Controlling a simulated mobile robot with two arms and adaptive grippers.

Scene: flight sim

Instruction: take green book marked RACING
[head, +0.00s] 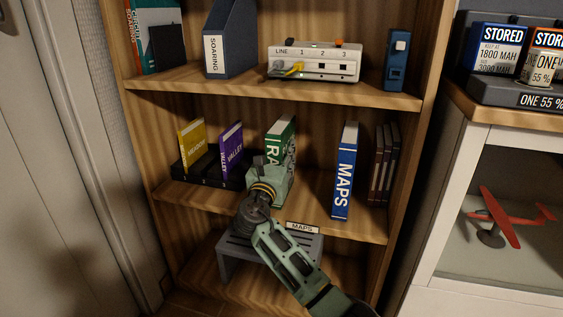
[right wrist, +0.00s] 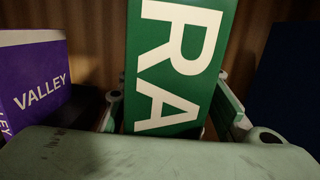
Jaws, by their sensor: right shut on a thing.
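The green book (head: 281,137) stands upright on the middle shelf, with white letters "RA" showing on its spine. The rest of its lettering is hidden by my right gripper (head: 275,178), which is shut on its lower part. In the right wrist view the green book (right wrist: 176,62) fills the middle, with the fingers of my right gripper (right wrist: 170,112) on both sides of it. My left gripper is not in view.
A purple VALLEY book (head: 231,151) and a yellow book (head: 191,143) stand in a dark rack to the left. A blue MAPS book (head: 345,172) stands to the right, with dark brown books (head: 383,163) beyond. The shelf above (head: 180,80) holds a white LINE box (head: 314,63).

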